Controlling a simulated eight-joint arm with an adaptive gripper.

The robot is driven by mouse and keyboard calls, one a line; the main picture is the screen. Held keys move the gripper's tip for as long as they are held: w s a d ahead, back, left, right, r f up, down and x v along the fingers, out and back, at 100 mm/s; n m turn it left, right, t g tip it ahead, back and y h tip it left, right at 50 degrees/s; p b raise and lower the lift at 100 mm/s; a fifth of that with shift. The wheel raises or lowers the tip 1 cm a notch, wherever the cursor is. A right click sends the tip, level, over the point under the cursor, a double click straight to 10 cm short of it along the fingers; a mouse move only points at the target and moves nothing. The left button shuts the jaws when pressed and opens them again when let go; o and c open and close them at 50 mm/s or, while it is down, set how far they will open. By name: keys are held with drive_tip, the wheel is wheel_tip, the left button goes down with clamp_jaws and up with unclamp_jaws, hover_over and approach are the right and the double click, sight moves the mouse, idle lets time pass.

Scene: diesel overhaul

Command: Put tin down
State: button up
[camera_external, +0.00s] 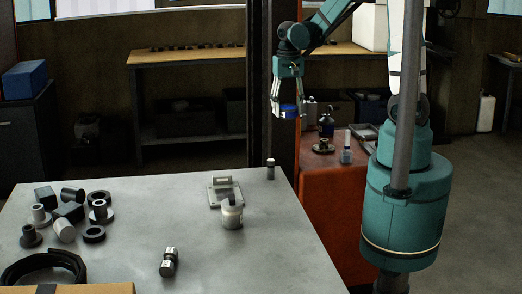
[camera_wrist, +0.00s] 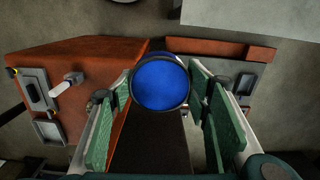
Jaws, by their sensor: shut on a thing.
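The tin (camera_external: 289,111) is short and round with a blue top. My gripper (camera_external: 287,100) points down and is shut on it, holding it in the air left of and above the red cabinet. In the wrist view the blue lid of the tin (camera_wrist: 160,82) sits between the green finger pads of my gripper (camera_wrist: 163,100). The underside of the tin is hidden there.
The red cabinet (camera_external: 326,208) carries a bottle (camera_external: 326,123), a flanged part (camera_external: 323,146) and other small items. A grey table (camera_external: 120,250) in front holds several dark and light machine parts. A dark post (camera_external: 258,80) stands left of my gripper. A wooden-topped bench (camera_external: 190,54) is behind.

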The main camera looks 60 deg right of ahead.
drive_tip(key=w+a+f+n+b, duration=0.1)
drive_tip(key=w+a+n, duration=0.4)
drive_tip(key=w+a, duration=0.65)
drive_tip(key=n+b, duration=0.3)
drive_tip(key=n, duration=0.8)
hover_over(161, 195)
wheel_tip(161, 195, down, 6)
drive_tip(key=shift+w, duration=0.15)
drive_tip(key=shift+d, duration=0.1)
drive_tip(key=shift+f, duration=0.15)
drive_tip(key=shift+f, duration=3)
drive_tip(key=shift+f, duration=1.85)
drive_tip(key=shift+f, duration=0.15)
